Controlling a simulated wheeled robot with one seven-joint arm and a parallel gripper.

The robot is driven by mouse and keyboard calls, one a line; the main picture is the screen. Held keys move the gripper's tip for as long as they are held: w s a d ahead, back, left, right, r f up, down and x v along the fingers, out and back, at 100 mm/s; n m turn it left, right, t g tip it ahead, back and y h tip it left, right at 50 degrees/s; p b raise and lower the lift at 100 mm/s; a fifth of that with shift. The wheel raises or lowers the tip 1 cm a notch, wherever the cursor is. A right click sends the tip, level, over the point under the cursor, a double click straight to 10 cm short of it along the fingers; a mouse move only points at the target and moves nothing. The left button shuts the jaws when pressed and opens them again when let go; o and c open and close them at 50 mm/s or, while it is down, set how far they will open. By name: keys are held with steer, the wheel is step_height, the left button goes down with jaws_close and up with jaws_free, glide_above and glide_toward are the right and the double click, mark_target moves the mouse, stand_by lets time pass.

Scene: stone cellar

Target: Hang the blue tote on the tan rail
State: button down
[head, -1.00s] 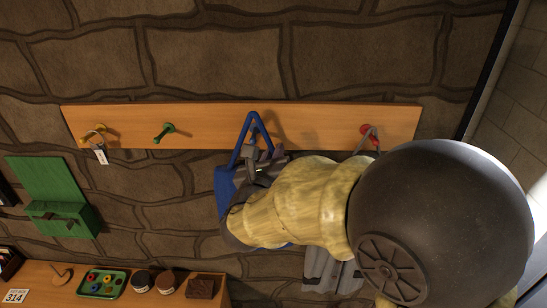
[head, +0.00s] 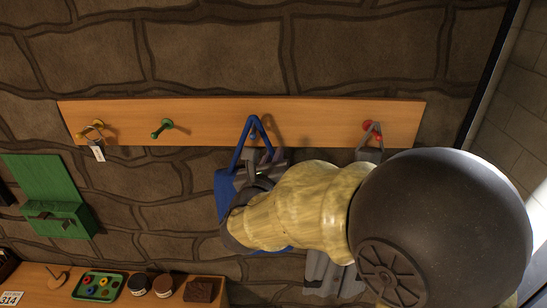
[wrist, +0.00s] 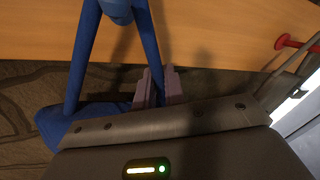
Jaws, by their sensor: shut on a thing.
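The blue tote (head: 226,194) hangs upright in front of the wall, its body largely hidden behind my arm. Its triangular handle reaches up in front of the tan rail (head: 215,112). The top of the loop is at a blue peg (wrist: 118,10), whose round end shows between the two straps in the wrist view. I cannot tell whether the peg bears the weight. My gripper (wrist: 155,88) is shut on the tote's handle, just below the rail; its fingers are partly hidden in the head view.
The rail's red peg (head: 369,126) holds a grey bag (head: 325,275), partly behind my arm. A green peg (head: 162,128) is bare. A yellow peg (head: 95,127) carries a ring with a tag. A green wall box (head: 58,220) and a cluttered shelf (head: 120,298) are lower left.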

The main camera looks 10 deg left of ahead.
steer(key=c, duration=1.4)
jaws_free()
steer(key=shift+s+f+b, duration=0.1)
steer(key=shift+s+b, duration=0.2)
steer(key=shift+s, duration=0.25)
steer(key=s+b, duration=0.6)
steer(key=s, duration=1)
steer(key=shift+s+d, duration=0.2)
